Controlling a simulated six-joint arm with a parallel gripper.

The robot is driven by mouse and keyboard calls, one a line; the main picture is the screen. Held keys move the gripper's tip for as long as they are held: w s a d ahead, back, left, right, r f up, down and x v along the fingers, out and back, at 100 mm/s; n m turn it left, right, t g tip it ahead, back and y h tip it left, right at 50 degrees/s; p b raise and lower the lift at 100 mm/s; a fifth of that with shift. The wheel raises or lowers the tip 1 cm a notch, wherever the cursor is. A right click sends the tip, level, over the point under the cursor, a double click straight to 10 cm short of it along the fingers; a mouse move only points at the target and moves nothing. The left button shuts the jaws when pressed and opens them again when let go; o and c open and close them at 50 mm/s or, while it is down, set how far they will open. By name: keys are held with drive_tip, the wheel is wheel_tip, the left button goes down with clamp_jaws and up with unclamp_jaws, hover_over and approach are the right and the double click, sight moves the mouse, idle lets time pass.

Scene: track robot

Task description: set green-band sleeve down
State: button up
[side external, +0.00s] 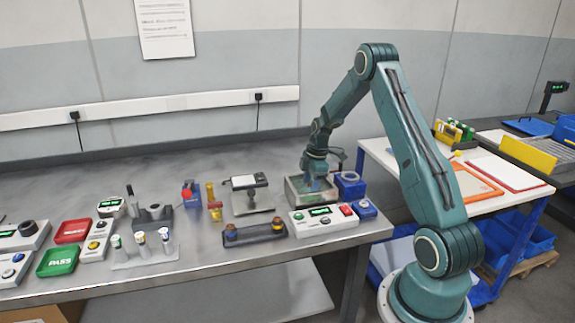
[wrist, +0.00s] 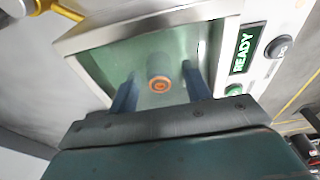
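My gripper (side external: 316,183) points down into an open metal tank (side external: 292,196) with a greenish inside. In the wrist view my gripper's two blue fingers (wrist: 161,90) are spread apart. A short grey cylinder (wrist: 158,67) with an orange ring on its end shows between them, with a gap on each side. I cannot tell its height relative to the fingertips, and no green band shows on it. In the side view a pale rack (side external: 146,260) holds several small upright cylinders; the left one (side external: 115,241) has a green top part.
A control panel (side external: 323,220) with a green display stands in front of the tank; it reads READY in the wrist view (wrist: 242,50). A blue container (side external: 350,186) is right of the tank. A dark tray (side external: 254,236) lies left of the panel.

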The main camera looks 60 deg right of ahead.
drive_tip(key=shift+r, duration=0.1)
wheel_tip(320, 180, up, 12)
drive_tip(key=s+d, duration=0.1)
drive_tip(key=shift+s+d, duration=0.15)
idle(0.7)
idle(0.4)
drive_tip(key=s+a+r+m+t+h, duration=0.1)
drive_tip(key=s+a+r+m, duration=0.1)
drive_tip(key=a+r, duration=0.65)
drive_tip(key=s+a+r+m+t, duration=0.15)
drive_tip(key=a+r, duration=0.35)
drive_tip(key=a, duration=0.7)
drive_tip(key=s+a+m+t, duration=0.2)
drive_tip(key=s+a+m, duration=0.3)
drive_tip(key=s+a, duration=0.7)
drive_tip(key=s, duration=0.4)
drive_tip(key=shift+s+a+r, duration=0.15)
drive_tip(key=shift+a+r, duration=0.1)
drive_tip(key=shift+a, duration=0.05)
